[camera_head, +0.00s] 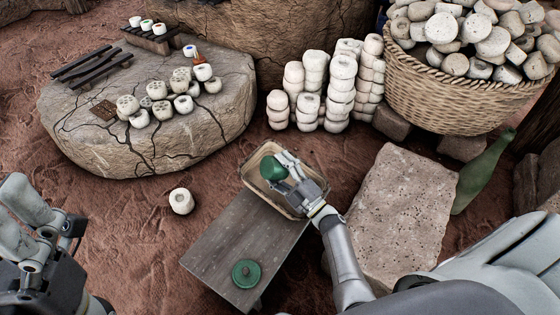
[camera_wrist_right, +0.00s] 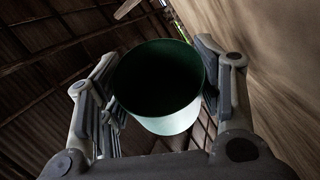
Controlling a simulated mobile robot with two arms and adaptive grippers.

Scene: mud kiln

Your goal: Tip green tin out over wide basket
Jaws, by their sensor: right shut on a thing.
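My right gripper (camera_head: 288,171) is shut on the green tin (camera_head: 273,167) and holds it above the wide basket (camera_head: 249,178). That basket is shallow and tan, at the far end of a small grey wooden table. In the head view the tin is tipped over and shows a plain green surface. In the right wrist view the tin (camera_wrist_right: 165,121) sits between the fingers, its round mouth dark inside. No contents can be made out. My left gripper (camera_head: 40,262) is at the lower left edge, partly cut off, away from the tin.
A green lid (camera_head: 246,273) lies on the grey table (camera_head: 225,250). A pale stone block (camera_head: 400,215) and a green bottle (camera_head: 482,172) stand to the right. A big wicker basket (camera_head: 450,100) full of pale pieces is behind. A stone slab (camera_head: 90,150) bears several beads.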

